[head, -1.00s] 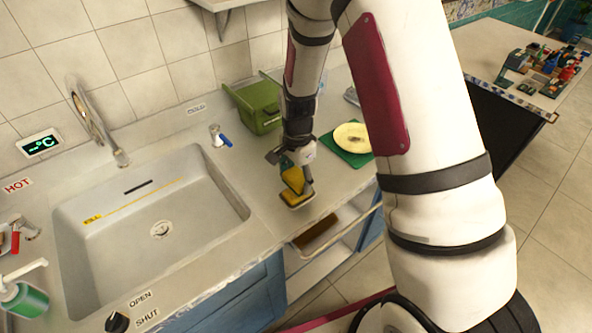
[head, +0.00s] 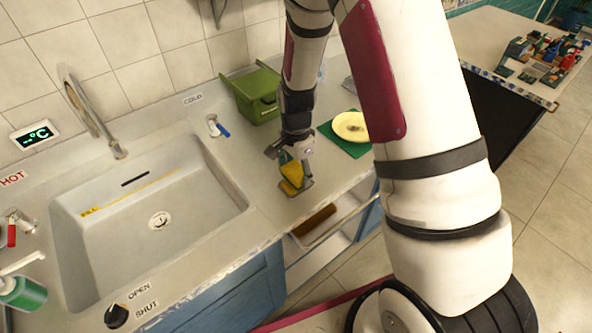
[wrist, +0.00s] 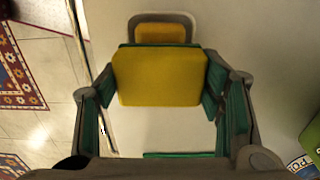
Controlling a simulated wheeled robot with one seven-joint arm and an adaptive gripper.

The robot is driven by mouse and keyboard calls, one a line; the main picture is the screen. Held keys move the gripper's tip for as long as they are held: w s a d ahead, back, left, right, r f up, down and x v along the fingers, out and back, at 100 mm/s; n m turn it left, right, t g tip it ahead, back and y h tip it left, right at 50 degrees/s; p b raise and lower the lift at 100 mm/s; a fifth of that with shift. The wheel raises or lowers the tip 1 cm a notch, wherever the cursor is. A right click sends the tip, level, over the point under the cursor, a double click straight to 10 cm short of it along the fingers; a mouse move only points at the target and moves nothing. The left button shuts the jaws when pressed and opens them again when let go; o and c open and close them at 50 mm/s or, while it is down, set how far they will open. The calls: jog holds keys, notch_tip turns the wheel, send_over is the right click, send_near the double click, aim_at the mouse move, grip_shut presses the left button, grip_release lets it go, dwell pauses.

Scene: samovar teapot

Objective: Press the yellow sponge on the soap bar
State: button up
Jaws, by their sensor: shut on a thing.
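My gripper (head: 292,158) is shut on the yellow sponge (head: 293,173), which also shows between the fingers in the wrist view (wrist: 160,77). The sponge is held over the counter, close to the soap bar (head: 289,187). The orange-yellow soap bar lies in a small grey dish (head: 305,185). In the wrist view, the soap bar (wrist: 160,33) and the dish rim (wrist: 192,19) show just beyond the sponge's far edge, partly hidden by it. I cannot tell whether sponge and soap touch.
The sink (head: 205,219) is to the left. A green bin (head: 257,97) stands behind, and a yellow plate (head: 350,126) on a green mat (head: 345,146) is to the right. An open drawer (head: 337,222) with a brown thing inside is below the counter's front edge.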

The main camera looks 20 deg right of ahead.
aim_at(294, 166)
jog(key=shift+f, duration=0.6)
dwell(1.3)
jog(key=shift+r+p, duration=1.15)
jog(key=shift+r, duration=2.4)
jog(key=n, duration=0.1)
jog(key=w+n, duration=0.1)
jog(key=n, duration=0.1)
jog(key=shift+w+r, duration=0.25)
jog(key=shift+r, duration=0.05)
jog(key=w+n, duration=0.1)
jog(key=n, duration=0.2)
jog(key=w+r+n, duration=0.1)
jog(key=w+n, duration=0.1)
jog(key=n, duration=0.2)
jog(key=w+r+n, duration=0.1)
jog(key=w+n, duration=0.1)
jog(key=n, duration=0.2)
jog(key=shift+r, duration=0.25)
